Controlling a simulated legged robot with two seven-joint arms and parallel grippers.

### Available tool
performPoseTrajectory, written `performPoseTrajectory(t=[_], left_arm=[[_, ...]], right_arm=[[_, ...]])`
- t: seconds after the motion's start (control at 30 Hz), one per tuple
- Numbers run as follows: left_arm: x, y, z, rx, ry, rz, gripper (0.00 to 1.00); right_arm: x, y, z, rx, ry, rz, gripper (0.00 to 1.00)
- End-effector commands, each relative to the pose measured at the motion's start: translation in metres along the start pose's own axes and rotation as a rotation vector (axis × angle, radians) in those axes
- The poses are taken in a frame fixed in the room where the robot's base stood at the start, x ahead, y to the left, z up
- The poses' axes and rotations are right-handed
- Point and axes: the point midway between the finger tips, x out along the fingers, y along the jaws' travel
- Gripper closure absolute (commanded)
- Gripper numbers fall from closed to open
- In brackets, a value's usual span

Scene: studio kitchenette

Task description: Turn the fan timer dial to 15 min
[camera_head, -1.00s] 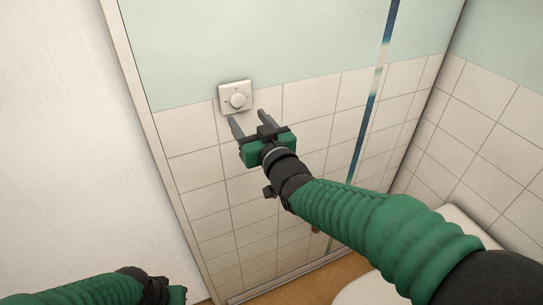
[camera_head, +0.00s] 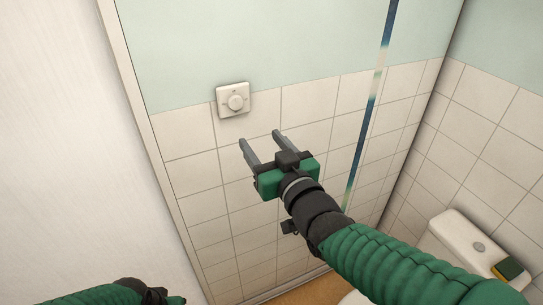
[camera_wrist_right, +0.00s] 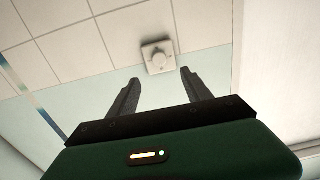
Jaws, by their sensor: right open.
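The fan timer dial (camera_head: 236,102) is a round white knob on a square white plate, fixed to the wall where the tiles meet the pale green paint. It also shows in the right wrist view (camera_wrist_right: 158,56), beyond and between the fingertips. The marks around the knob are too small to read. My right gripper (camera_head: 261,139) is open and empty, below and to the right of the dial and apart from it. In the right wrist view its two grey fingers (camera_wrist_right: 157,75) are spread. My left arm shows at the bottom left, and its gripper (camera_head: 172,299) is cut off by the frame edge.
A white cistern (camera_head: 465,240) with a green and yellow sponge (camera_head: 509,270) on it stands at the lower right. A blue and white vertical strip (camera_head: 368,105) runs down the tiled wall. A white panel (camera_head: 60,150) is on the left. The wall around the dial is clear.

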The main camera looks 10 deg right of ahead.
Motion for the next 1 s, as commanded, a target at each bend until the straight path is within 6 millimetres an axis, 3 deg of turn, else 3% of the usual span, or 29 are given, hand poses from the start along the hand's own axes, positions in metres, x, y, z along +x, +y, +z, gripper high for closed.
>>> performPoseTrajectory(t=[0.47,1.0], left_arm=[[0.004,0.0,0.001,0.0,0.0,0.0,1.0],[0.008,0.0,0.002,0.0,0.0,0.0,1.0]], right_arm=[[-0.037,0.0,0.001,0.0,0.001,0.0,0.42],[-0.038,0.0,0.001,0.0,-0.001,0.0,0.42]])
